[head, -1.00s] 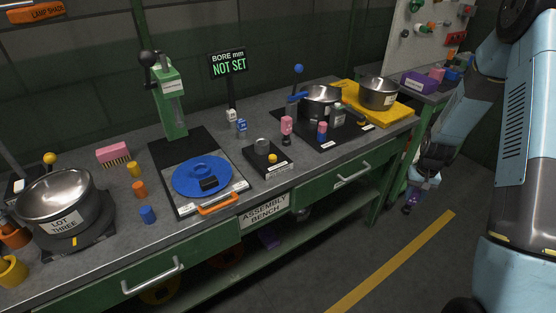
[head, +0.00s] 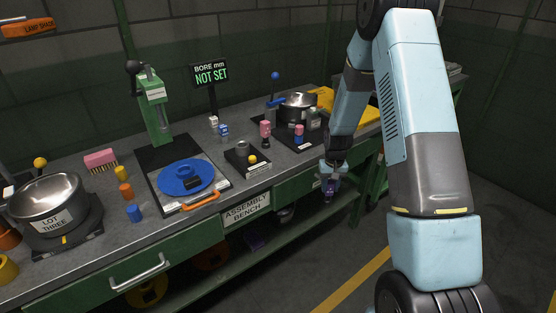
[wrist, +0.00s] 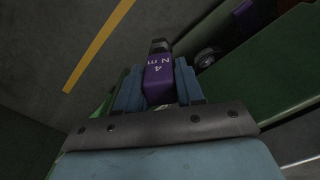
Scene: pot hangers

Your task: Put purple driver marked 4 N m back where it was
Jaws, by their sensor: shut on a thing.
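The purple driver marked 4 N m (wrist: 159,75) is held in my gripper (wrist: 159,88), its label facing the wrist camera and its dark end pointing away. In the head view the gripper (head: 331,184) hangs low in front of the bench's right part, with the purple driver (head: 329,192) pointing down below it. The driver is clear of the bench top. No empty place for it can be made out in these frames.
The assembly bench (head: 245,213) runs along the left, with drawer handles on its front. A pink-topped driver (head: 265,131), a blue fixture (head: 185,178), a pot marked lot three (head: 48,208) and a yellow tray (head: 358,108) stand on it. Open floor lies to the right.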

